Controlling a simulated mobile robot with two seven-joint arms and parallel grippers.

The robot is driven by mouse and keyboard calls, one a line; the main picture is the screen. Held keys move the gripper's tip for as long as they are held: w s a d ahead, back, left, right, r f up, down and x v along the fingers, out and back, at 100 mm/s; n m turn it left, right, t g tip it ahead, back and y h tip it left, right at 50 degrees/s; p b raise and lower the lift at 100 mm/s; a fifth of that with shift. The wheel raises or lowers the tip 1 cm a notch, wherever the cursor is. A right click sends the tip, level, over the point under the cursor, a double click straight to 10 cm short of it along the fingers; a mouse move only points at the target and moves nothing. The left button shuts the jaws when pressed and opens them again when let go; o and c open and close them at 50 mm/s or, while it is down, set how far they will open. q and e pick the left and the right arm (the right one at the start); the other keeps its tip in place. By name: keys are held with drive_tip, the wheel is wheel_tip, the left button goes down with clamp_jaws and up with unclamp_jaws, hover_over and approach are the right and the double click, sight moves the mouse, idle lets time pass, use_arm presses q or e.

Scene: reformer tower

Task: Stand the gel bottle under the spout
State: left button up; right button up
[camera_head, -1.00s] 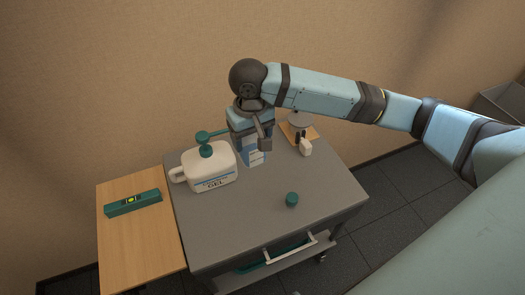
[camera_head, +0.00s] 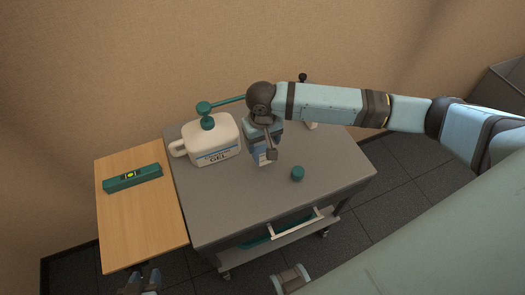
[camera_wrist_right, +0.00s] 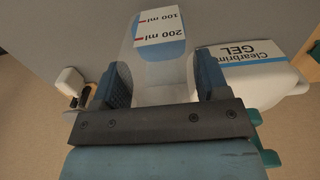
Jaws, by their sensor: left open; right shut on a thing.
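The gel bottle (camera_head: 264,157) is small and clear with a blue-and-white label. My right gripper (camera_head: 264,143) is shut on it. In the right wrist view the bottle (camera_wrist_right: 160,45) sits between both fingers, its 100 ml and 200 ml marks showing. It is in front and right of the white gel jug (camera_head: 212,143). The jug's green pump has a spout (camera_head: 229,102) reaching right; its end is hidden behind my right wrist. Whether the bottle touches the tabletop, I cannot tell. My left gripper (camera_head: 142,280) is open and empty at the bottom edge, in front of the wooden shelf.
A green cap (camera_head: 297,173) stands on the grey cart top (camera_head: 240,205), right of the bottle. A green level-like bar (camera_head: 133,177) lies on the wooden side shelf (camera_head: 143,225). A white object (camera_wrist_right: 70,80) at the back right is partly hidden by my arm.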

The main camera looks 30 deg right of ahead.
drive_tip(key=shift+f, duration=2.6)
drive_tip(key=o, duration=0.9)
drive_tip(key=shift+f, duration=0.1)
drive_tip(key=shift+o, duration=0.2)
